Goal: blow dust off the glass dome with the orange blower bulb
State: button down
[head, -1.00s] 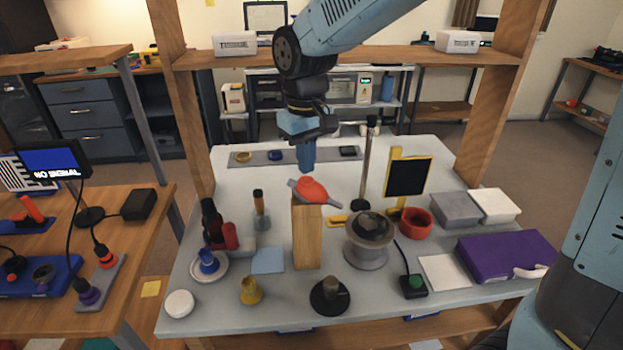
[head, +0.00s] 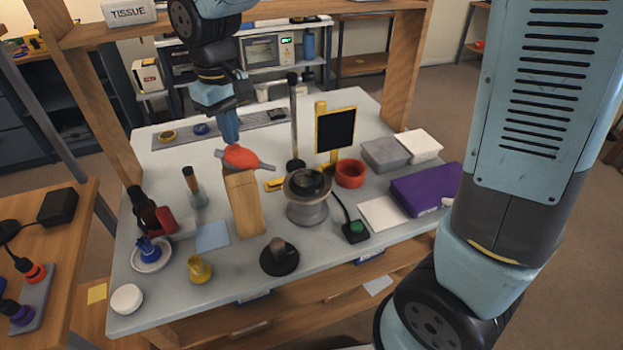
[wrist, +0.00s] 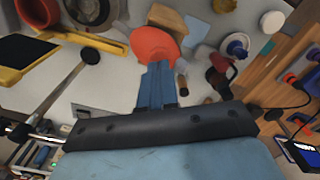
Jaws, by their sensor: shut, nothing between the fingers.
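The orange blower bulb (head: 241,157) lies on its side on top of a tall wooden block (head: 243,203), its grey ends sticking out to both sides. In the wrist view the bulb (wrist: 154,44) is just beyond my fingertips. My gripper (head: 230,139) points down with its blue fingers together and empty, close over the bulb; I cannot tell whether they touch it. A dark rounded piece sits on the grey pedestal (head: 307,212), and a brownish rounded piece stands on a black disc (head: 280,263).
A red bowl (head: 350,174), purple case (head: 425,190) and grey box (head: 386,155) are to the right.

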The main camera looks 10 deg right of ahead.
jog(key=shift+f, duration=1.15)
jog(key=shift+r, duration=1.55)
jog(key=shift+r, duration=0.1)
jog(key=shift+r, duration=2.4)
